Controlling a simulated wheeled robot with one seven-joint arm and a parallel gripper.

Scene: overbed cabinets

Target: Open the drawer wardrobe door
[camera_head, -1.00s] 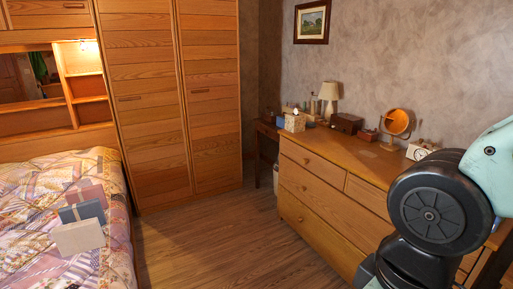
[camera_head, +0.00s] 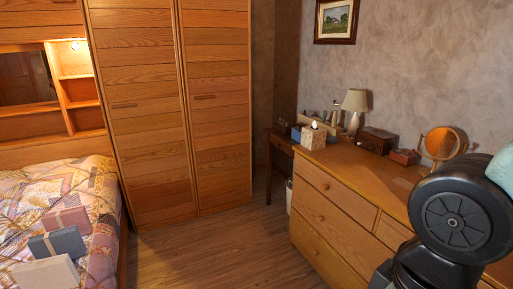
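The tall wooden wardrobe stands at the back, with a left door (camera_head: 138,110) and a right door (camera_head: 215,100). Both doors look shut. Part of my arm shows at the lower right, in front of the dresser. My gripper is out of view.
A bed with a patchwork quilt (camera_head: 88,190) and several boxes is at the left. The wooden floor (camera_head: 215,250) between bed and dresser is clear. A lamp (camera_head: 354,105), tissue box (camera_head: 310,137) and round mirror (camera_head: 440,146) stand on the dresser. A small desk (camera_head: 281,143) is behind it.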

